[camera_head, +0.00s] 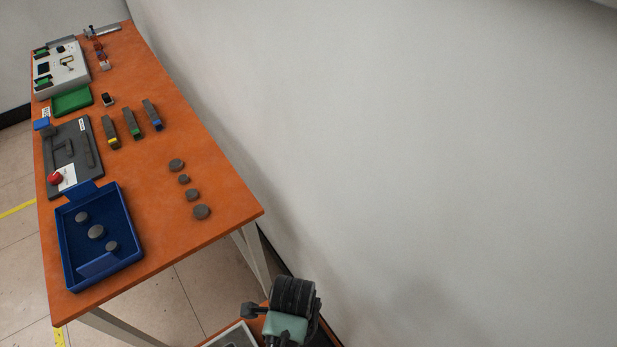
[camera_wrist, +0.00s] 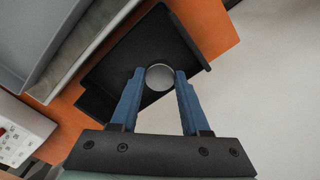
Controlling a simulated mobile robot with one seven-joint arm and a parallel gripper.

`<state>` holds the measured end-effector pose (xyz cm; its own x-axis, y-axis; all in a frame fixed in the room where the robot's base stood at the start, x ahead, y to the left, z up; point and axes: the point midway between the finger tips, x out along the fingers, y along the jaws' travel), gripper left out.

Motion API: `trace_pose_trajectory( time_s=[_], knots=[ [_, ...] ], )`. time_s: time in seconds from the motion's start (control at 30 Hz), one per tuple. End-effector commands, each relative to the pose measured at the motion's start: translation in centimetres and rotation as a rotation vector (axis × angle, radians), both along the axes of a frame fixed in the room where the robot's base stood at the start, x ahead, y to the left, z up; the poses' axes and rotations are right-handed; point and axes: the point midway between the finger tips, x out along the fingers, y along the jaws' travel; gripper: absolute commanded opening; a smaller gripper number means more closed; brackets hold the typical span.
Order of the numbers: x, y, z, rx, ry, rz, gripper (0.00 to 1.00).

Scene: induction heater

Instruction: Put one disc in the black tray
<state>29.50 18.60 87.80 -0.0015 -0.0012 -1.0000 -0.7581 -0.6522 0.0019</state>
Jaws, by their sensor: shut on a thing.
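My gripper (camera_wrist: 160,80) shows in the wrist view with its two blue fingers shut on a round grey disc (camera_wrist: 160,76). The black tray (camera_wrist: 126,58) lies beyond the fingers, on an orange surface. The disc appears over the tray's floor, but I cannot tell how high above it. In the head view, part of my arm shows at the bottom, and the fingertips and held disc are out of sight. Several other grey discs (camera_head: 201,212) lie in a row on the orange table, and three more are in a blue tray (camera_head: 127,259).
The long orange table (camera_head: 165,262) also bears a dark fixture with a red button (camera_head: 55,178), several coloured-end bars (camera_head: 132,124) and a green tray (camera_head: 72,101). In the wrist view, a grey bin-like container (camera_wrist: 60,45) stands left of the black tray. A pale wall is at right.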

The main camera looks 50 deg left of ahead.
Motion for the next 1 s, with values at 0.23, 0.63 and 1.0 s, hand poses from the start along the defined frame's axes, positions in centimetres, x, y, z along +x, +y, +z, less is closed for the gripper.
trace_pose_trajectory(
  time_s=[0.23, 0.63, 1.0],
  knots=[
    [0.0, 0.0, -3.5, 0.000, 0.000, 0.000, 0.00],
    [0.0, 0.0, -7.8, 0.001, -0.001, -0.001, 0.00],
    [0.0, 0.0, -8.3, 0.001, -0.001, -0.001, 0.00]
  ],
)
